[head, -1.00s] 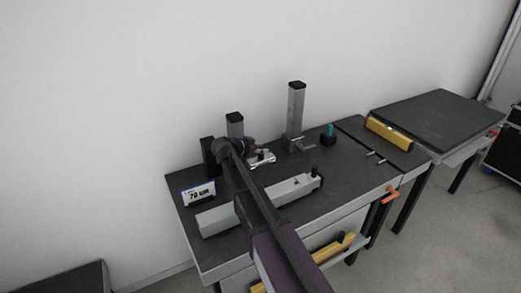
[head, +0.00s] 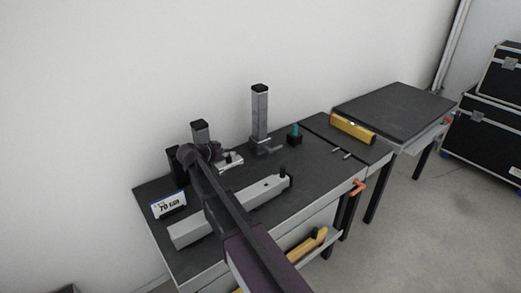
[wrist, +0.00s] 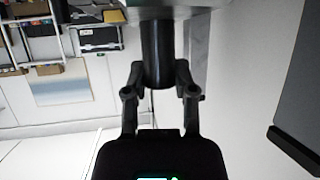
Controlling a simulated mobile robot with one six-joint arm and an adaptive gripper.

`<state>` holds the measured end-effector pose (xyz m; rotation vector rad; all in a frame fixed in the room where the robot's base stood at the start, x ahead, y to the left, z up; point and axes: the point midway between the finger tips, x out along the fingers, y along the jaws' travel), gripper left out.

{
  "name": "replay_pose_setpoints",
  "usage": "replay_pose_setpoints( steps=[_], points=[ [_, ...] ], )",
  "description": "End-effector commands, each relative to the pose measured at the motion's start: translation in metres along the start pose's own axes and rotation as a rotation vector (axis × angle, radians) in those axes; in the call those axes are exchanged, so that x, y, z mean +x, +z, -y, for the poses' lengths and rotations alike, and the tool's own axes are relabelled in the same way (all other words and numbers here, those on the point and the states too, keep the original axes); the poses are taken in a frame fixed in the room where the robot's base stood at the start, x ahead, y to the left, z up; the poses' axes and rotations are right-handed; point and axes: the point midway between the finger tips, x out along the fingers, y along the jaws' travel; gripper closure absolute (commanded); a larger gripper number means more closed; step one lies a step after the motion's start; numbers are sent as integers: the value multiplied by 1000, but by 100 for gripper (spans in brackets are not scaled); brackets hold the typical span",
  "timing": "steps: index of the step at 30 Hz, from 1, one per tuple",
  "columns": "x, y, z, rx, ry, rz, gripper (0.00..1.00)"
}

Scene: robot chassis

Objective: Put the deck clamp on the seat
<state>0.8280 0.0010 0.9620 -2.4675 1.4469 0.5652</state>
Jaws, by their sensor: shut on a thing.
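My gripper (head: 193,157) is at the back left of the dark bench top, in front of the short grey post. The arm crosses above the long grey beam and hides part of it. In the wrist view my gripper (wrist: 158,82) is shut on a black cylinder, taken as the deck clamp's handle (wrist: 157,50). A pale grey part (wrist: 165,8) shows at the cylinder's far end, cut by the frame edge. A small silver piece (head: 229,162) shows just right of my gripper in the head view. I cannot tell which part is the seat.
The grey beam (head: 262,188) lies across the front. A teal-topped piece (head: 295,134) and yellow level (head: 352,130) are to the right.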

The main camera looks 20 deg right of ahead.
Motion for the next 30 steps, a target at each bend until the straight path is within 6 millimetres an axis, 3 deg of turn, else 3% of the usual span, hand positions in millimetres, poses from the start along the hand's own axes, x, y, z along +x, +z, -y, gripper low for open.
replay_pose_setpoints(
  steps=[15, 30],
  points=[
    [-22, -46, 0, 0, 0, -1, 100],
    [-24, -51, 0, 0, 0, -1, 100]
  ],
)
